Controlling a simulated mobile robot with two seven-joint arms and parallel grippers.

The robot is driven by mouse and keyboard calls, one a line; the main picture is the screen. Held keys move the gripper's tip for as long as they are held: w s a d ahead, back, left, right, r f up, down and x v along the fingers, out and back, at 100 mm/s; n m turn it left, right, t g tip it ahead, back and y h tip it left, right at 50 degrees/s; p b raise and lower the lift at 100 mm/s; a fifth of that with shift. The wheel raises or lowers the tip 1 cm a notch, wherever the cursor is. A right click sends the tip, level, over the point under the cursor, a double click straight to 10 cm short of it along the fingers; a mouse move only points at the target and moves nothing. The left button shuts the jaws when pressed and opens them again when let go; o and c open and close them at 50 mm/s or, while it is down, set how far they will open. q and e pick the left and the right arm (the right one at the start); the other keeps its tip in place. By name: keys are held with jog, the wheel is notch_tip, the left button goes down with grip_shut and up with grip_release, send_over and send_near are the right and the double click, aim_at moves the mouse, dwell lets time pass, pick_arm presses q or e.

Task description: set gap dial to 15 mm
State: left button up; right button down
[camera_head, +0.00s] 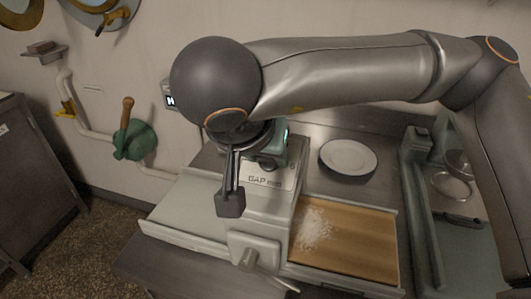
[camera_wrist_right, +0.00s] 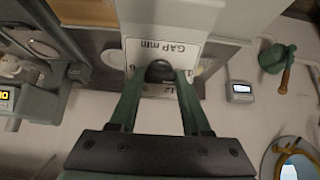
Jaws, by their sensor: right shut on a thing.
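The gap dial (camera_wrist_right: 159,70) is a dark round knob on a pale panel (camera_wrist_right: 188,50) marked "GAP mm", seen upside down in the right wrist view. My right gripper (camera_wrist_right: 159,78) has a green finger on each side of the knob and is shut on it. The fingers and knob hide part of the scale, and I cannot read the setting. In the head view the panel (camera_head: 268,181) is on the machine's near face, with the dial (camera_head: 264,165) partly covered by my right wrist. My left gripper is not in view.
A white plate (camera_head: 349,157) lies on the metal counter behind a wooden board (camera_head: 355,236) with white flour (camera_head: 314,228). A green device with a wooden handle (camera_head: 128,104) is on the wall. A small display box (camera_wrist_right: 241,91) shows in the wrist view.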

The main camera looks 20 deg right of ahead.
jog(key=shift+c, duration=1.8)
grip_release()
jog(key=p+v, duration=0.1)
jog(key=v, duration=1.1)
jog(key=shift+s+r, duration=0.2)
jog(key=shift+r, duration=0.05)
jog(key=shift+a, duration=0.1)
